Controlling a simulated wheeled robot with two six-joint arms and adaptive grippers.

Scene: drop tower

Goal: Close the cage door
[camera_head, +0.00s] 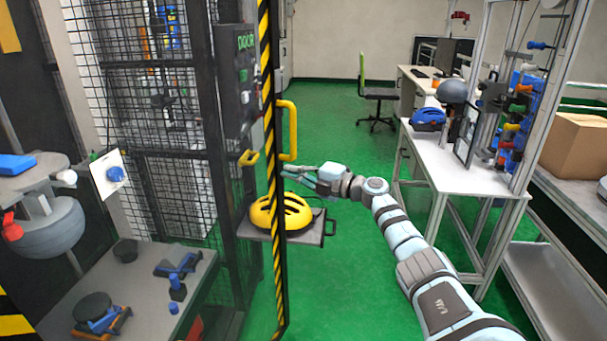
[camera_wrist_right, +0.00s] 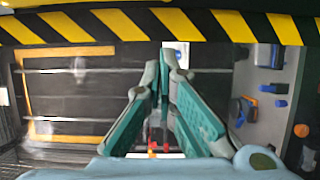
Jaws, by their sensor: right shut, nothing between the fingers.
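The cage door shows nearly edge-on in the head view as a tall upright edge with yellow-and-black stripes (camera_head: 268,110). A yellow handle (camera_head: 290,130) sticks out on its right side. My right gripper (camera_head: 290,171) is shut and empty, just right of the striped edge and below the handle; I cannot tell whether it touches the door. In the wrist view, the closed fingertips (camera_wrist_right: 169,52) point at a striped band (camera_wrist_right: 120,25) across the top. My left gripper is out of view.
A yellow helmet (camera_head: 280,212) sits on a small grey shelf (camera_head: 312,238) below my gripper. The mesh cage (camera_head: 165,130) and a bench with tools (camera_head: 140,290) are left. A white worktable (camera_head: 450,170) stands right. Green floor (camera_head: 330,115) is open behind.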

